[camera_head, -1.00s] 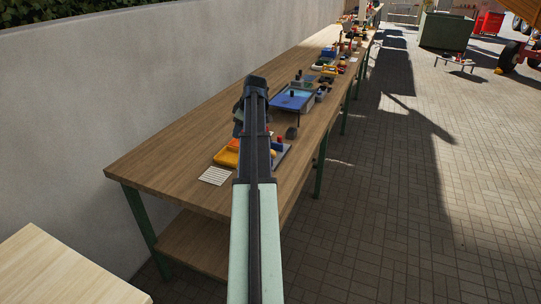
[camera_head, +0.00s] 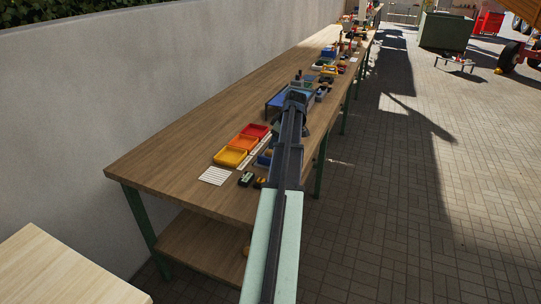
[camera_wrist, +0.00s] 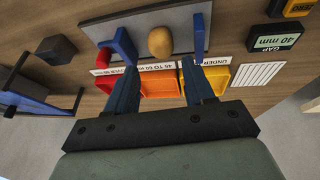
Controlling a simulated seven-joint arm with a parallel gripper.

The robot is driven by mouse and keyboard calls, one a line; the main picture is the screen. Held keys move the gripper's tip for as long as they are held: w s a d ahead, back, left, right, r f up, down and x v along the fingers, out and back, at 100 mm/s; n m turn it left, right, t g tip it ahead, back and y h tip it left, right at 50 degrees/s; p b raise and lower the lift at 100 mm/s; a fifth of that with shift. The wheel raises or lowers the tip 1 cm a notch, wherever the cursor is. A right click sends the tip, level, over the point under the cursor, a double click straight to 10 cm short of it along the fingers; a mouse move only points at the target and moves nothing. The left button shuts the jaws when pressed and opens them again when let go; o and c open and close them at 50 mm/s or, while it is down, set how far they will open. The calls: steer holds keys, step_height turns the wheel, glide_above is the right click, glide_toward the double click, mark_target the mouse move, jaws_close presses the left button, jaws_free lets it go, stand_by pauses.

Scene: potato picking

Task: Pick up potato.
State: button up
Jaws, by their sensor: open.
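A tan potato (camera_wrist: 161,42) lies on a grey plate (camera_wrist: 145,18) in the upper middle of the wrist view. My gripper (camera_wrist: 160,46) is open, with one blue-tipped finger on either side of the potato in the picture. Nothing is held, and I cannot tell how far above the potato the fingertips are. In the head view my gripper (camera_head: 296,98) is over the right side of the long wooden table (camera_head: 190,150). I cannot make out the potato clearly there, where my arm covers part of the table.
Red (camera_head: 255,131), orange (camera_head: 243,143) and yellow (camera_head: 229,157) trays stand left of my arm, with label strips beside them. A display reading 40 mm (camera_wrist: 275,42) and a striped white card (camera_wrist: 258,75) are nearby. A blue-topped stand (camera_head: 277,101) is farther along.

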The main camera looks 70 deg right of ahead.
mark_target(271, 151)
steer(key=shift+x, duration=3.65)
steer(key=shift+a, duration=0.1)
steer(key=shift+c, duration=0.2)
steer(key=c, duration=0.9)
steer(key=shift+o, duration=0.2)
step_height(271, 151, up, 9)
steer(key=shift+f, duration=0.1)
steer(key=w+a+n+y, duration=0.1)
steer(key=w+a+n, duration=0.1)
steer(key=w, duration=0.5)
steer(key=w+a+n+y, duration=0.1)
steer(key=w+a+n, duration=0.2)
steer(key=w, duration=0.5)
steer(key=shift+a+n, duration=0.3)
steer(key=shift+a, duration=0.55)
